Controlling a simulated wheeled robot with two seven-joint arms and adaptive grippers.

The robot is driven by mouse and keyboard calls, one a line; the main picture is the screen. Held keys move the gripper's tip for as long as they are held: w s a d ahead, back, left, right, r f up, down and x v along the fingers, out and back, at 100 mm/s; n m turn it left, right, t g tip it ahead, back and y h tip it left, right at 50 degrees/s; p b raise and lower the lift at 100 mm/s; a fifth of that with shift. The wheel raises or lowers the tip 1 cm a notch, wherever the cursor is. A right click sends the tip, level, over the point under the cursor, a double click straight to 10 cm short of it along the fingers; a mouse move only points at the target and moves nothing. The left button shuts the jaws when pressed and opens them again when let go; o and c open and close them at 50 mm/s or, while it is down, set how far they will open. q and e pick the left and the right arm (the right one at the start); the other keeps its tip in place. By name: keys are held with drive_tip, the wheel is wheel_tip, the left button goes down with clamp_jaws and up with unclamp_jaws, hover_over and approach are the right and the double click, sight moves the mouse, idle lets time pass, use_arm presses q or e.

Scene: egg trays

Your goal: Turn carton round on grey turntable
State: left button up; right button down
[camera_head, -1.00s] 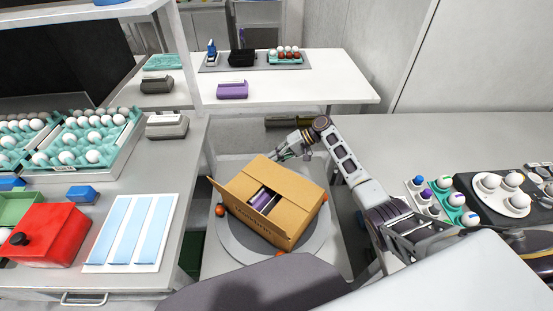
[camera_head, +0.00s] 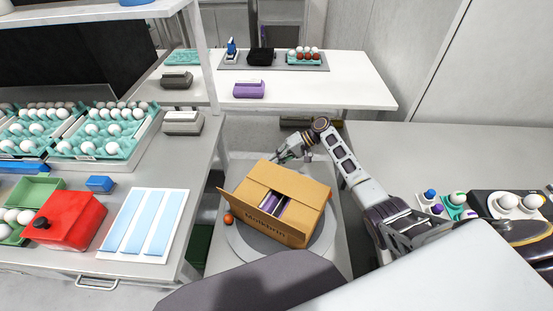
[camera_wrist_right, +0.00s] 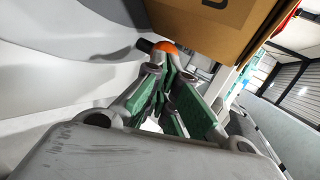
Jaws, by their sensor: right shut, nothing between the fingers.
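The brown cardboard carton (camera_head: 282,232) sits on the round grey turntable (camera_head: 240,241), its top partly open, a flap standing out at left and purple and white items showing inside. Its printed face points toward the front left. An orange knob (camera_head: 228,219) shows on the turntable's left rim. My right gripper (camera_head: 282,155) is behind the carton at the turntable's far side, shut and empty. In the right wrist view its fingertips (camera_wrist_right: 165,62) are close by another orange knob (camera_wrist_right: 164,46), below the carton (camera_wrist_right: 212,28); contact is unclear. My left gripper is out of view.
A left table (camera_head: 205,160) holds egg trays (camera_head: 103,160), a red box (camera_head: 70,222) and a blue-striped pad (camera_head: 182,213). A white back table (camera_head: 350,88) carries a purple carton (camera_head: 249,90). Egg parts lie on the right counter (camera_head: 440,150).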

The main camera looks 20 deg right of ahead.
drive_tip(key=shift+w+a+r, duration=0.1)
drive_tip(key=shift+w+a, duration=0.05)
drive_tip(key=shift+a, duration=0.4)
drive_tip(key=shift+w+a, duration=0.1)
drive_tip(key=shift+a, duration=0.45)
drive_tip(key=shift+w+a, duration=0.1)
drive_tip(key=shift+a, duration=0.7)
drive_tip(key=shift+a+f+n+g+b, duration=0.25)
drive_tip(key=shift+a+n+g, duration=0.25)
drive_tip(key=shift+a, duration=0.65)
drive_tip(key=shift+a+r, duration=0.2)
drive_tip(key=shift+a, duration=0.65)
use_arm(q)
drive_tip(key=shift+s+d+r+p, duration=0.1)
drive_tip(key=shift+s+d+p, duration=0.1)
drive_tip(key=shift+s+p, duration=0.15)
use_arm(e)
drive_tip(key=shift+a, duration=0.4)
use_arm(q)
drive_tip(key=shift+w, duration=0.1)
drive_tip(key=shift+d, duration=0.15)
